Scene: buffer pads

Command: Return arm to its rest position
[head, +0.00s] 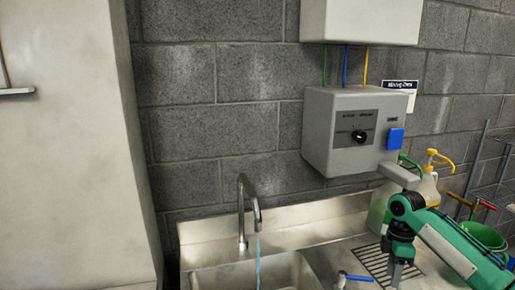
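My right arm (458,247), green with black joints, comes in from the lower right. Its gripper (397,276) points down over the metal counter by the drain grate. Only a narrow grey end shows, so I cannot tell whether its fingers are apart or closed. I see nothing clearly held in it. My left arm and gripper are not in view.
A steel sink (262,274) has a tap (244,210) with a blue stream below its spout. A grey dispenser box (345,150) with a black knob hangs above. Jugs (427,186), a green bucket (483,236) and a wire shelf (490,165) stand right. A blue-handled part (357,277) is left of the gripper.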

